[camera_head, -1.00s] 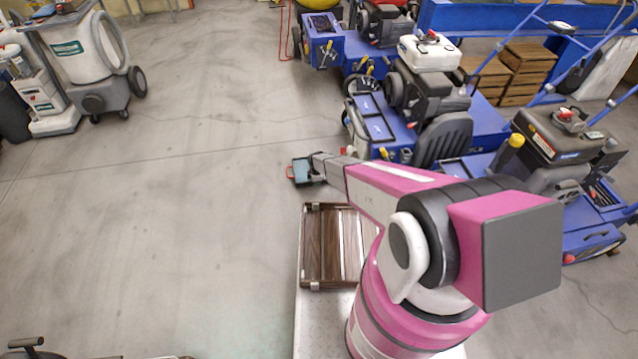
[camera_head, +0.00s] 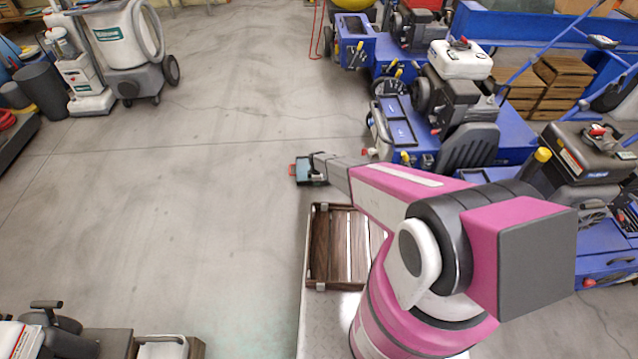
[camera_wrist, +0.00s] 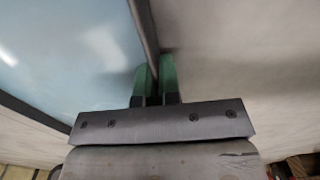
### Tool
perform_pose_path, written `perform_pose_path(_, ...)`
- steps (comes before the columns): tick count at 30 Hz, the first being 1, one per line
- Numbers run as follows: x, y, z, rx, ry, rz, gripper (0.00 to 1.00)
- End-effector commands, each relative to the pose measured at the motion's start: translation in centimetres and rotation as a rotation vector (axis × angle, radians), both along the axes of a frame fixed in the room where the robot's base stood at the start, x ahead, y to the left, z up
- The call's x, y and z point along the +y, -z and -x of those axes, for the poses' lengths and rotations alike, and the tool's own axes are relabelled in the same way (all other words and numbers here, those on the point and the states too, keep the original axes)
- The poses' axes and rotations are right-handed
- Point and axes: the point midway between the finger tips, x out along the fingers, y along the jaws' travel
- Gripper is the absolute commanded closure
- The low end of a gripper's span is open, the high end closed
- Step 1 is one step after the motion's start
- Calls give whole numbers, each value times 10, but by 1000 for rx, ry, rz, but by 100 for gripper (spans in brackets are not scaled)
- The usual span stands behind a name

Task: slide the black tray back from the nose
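My gripper (camera_head: 318,168) is at the end of my outstretched arm, over open floor left of the blue machines. A small light-blue, dark-edged tray-like thing (camera_head: 304,172) with a red part on its left side is at it. In the wrist view, the two green fingertips (camera_wrist: 156,80) are close on either side of the dark rim of this thing, whose pale blue face (camera_wrist: 70,55) fills the upper left. The nearest blue machine carries a black-framed tray (camera_head: 401,133) on its front deck; I cannot tell whether it is the named one.
A slatted wooden crate (camera_head: 320,250) lies on my own deck. Blue aerator machines (camera_head: 515,140) stand in a row at the right, with wooden crates (camera_head: 556,85) behind. A grey-white cleaning machine (camera_head: 120,50) stands at the upper left. The floor (camera_head: 200,200) between is clear.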

Motion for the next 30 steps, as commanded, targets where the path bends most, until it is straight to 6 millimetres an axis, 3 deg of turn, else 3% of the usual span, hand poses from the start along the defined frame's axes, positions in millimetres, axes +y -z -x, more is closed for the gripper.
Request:
perform_pose_path(17, 6, 0, -1, 0, 10, 0, 100)
perform_pose_path(21, 6, 0, -1, 0, 10, 0, 66)
perform_pose_path(30, 6, -1, 0, 0, 10, 0, 66)
